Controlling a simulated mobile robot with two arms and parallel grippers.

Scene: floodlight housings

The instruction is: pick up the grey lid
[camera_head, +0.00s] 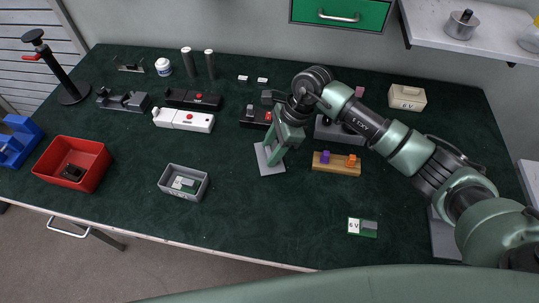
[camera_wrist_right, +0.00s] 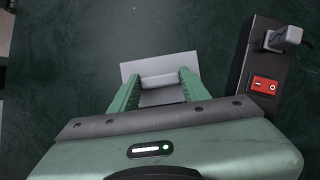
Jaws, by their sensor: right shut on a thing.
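The grey lid (camera_head: 268,166) is a flat, light grey square plate near the middle of the dark green table. In the right wrist view the lid (camera_wrist_right: 136,68) shows a raised grip block between the fingers. My right gripper (camera_head: 275,148) reaches down over the lid from above, and it also shows in the right wrist view (camera_wrist_right: 158,76). Its two green fingers are shut on the lid's raised block. The fingers and gripper body hide part of the lid. I cannot tell whether it touches the table. My left gripper is not in view.
A black switch box (camera_head: 253,118) with a red switch (camera_wrist_right: 265,85) stands close beside the gripper. A wooden block (camera_head: 336,168) with purple and orange pieces is to the right. A grey open box (camera_head: 163,182) and a red bin (camera_head: 99,173) are left. The front middle is clear.

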